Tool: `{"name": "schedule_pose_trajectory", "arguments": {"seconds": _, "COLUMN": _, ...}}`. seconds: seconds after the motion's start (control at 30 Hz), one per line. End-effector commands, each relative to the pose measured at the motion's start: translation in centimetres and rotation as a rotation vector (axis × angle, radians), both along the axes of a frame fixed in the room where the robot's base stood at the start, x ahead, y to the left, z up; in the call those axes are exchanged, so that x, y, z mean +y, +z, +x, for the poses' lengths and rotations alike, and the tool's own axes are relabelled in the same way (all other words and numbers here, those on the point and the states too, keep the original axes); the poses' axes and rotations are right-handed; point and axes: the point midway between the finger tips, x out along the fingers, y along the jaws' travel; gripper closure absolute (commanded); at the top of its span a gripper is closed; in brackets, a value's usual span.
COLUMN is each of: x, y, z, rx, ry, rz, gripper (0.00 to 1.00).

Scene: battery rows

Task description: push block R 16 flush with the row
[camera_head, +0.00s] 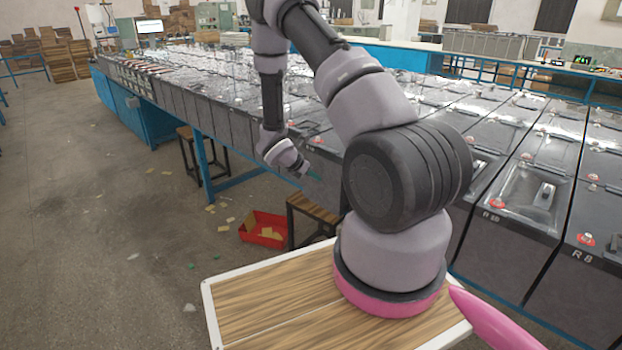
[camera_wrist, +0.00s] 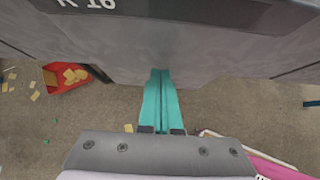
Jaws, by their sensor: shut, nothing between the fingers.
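Block R 16 (camera_wrist: 200,45) is a dark battery block whose label is partly cut off at the top of the wrist view. Its front face fills the upper middle, with neighbouring blocks on both sides. My gripper (camera_wrist: 160,72) shows as two teal fingers pressed together, with nothing between them. The tips are at the block's front face in that view; I cannot tell whether they touch it. In the head view my gripper (camera_head: 315,175) is at the front of the row, and my arm hides part of the blocks there, so I cannot read R 16's label.
Blocks R 10 (camera_head: 500,245) and R 8 (camera_head: 580,290) stand to the right in the row. A red bin (camera_head: 262,232) with yellow scraps lies on the floor, also visible in the wrist view (camera_wrist: 50,80). A wooden stool (camera_head: 315,208) stands near the row. The left floor is mostly open.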

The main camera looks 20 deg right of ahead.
Motion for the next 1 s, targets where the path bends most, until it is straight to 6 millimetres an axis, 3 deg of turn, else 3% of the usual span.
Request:
{"name": "schedule_pose_trajectory", "arguments": {"seconds": 0.27, "x": -0.4, "y": 0.0, "z": 0.1, "rx": 0.000, "ry": -0.001, "rz": -0.001, "gripper": 1.00}}
{"name": "schedule_pose_trajectory", "arguments": {"seconds": 0.5, "x": -4.7, "y": 0.1, "z": 1.5, "rx": -0.003, "ry": -0.009, "rz": -0.007, "gripper": 1.00}}
{"name": "schedule_pose_trajectory", "arguments": {"seconds": 0.6, "x": -5.4, "y": 0.1, "z": 1.7, "rx": -0.002, "ry": -0.008, "rz": -0.007, "gripper": 1.00}}
{"name": "schedule_pose_trajectory", "arguments": {"seconds": 1.0, "x": -5.3, "y": 0.2, "z": 1.8, "rx": -0.004, "ry": -0.010, "rz": -0.008, "gripper": 1.00}}
